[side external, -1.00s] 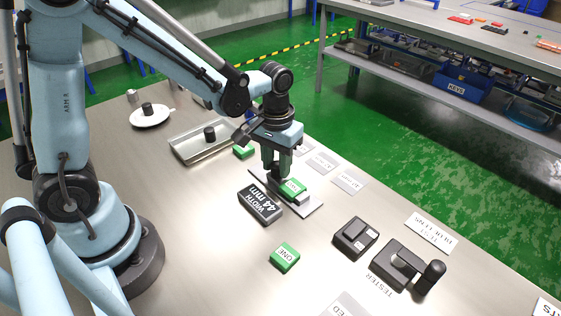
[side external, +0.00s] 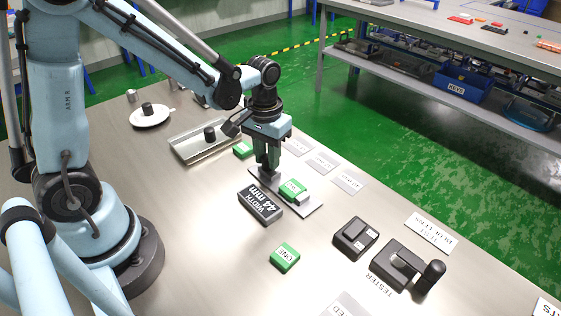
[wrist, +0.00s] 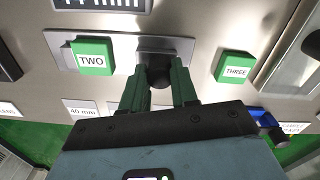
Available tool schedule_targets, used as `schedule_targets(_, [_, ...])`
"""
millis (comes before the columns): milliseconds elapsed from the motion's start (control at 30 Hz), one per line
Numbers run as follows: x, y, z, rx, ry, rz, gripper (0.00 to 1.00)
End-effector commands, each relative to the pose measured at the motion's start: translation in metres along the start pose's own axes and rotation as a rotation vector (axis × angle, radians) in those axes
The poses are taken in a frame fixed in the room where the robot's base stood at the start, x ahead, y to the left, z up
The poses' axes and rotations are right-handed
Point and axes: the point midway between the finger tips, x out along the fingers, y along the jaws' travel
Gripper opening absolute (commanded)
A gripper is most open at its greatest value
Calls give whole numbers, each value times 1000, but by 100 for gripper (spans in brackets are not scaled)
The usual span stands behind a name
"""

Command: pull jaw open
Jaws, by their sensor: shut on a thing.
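My gripper (side external: 267,170) points down at the gauge plate (side external: 314,208). In the wrist view its fingers (wrist: 160,75) are shut on the dark sliding jaw (wrist: 163,48). The green block TWO (side external: 293,190) lies on the plate towards its near end. It also shows in the wrist view (wrist: 92,60), left of the jaw, with a strip of bare plate between them. The dark readout block (side external: 260,204) beside the plate reads "WIDTH 44 mm". In the side view the jaw is mostly hidden by the fingers.
Green block THREE (wrist: 235,66) stands beyond the jaw; green block ONE (side external: 285,257) lies nearer. A metal tray (side external: 202,148), a white dish (side external: 151,117), a dark box (side external: 355,238) and the tester (side external: 398,265) stand around. Flat labels (side external: 348,180) line the right table edge.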

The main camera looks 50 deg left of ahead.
Motion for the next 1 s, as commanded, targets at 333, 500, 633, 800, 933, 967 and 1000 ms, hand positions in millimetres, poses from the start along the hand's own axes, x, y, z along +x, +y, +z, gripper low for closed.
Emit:
schedule_targets(333, [0,-4,-1,-6,4,-12,54])
schedule_targets(500, [0,-4,-1,-5,4,-11,54])
schedule_targets(633, [-5,-3,-1,-5,3,-10,54])
schedule_targets(800, [-24,-3,0,-5,3,-10,54])
schedule_targets(933, [-44,-3,0,-5,3,-10,54])
schedule_targets(967, [-49,-3,0,-5,3,-10,54])
schedule_targets(1000, [-55,-3,0,-5,4,-10,54])
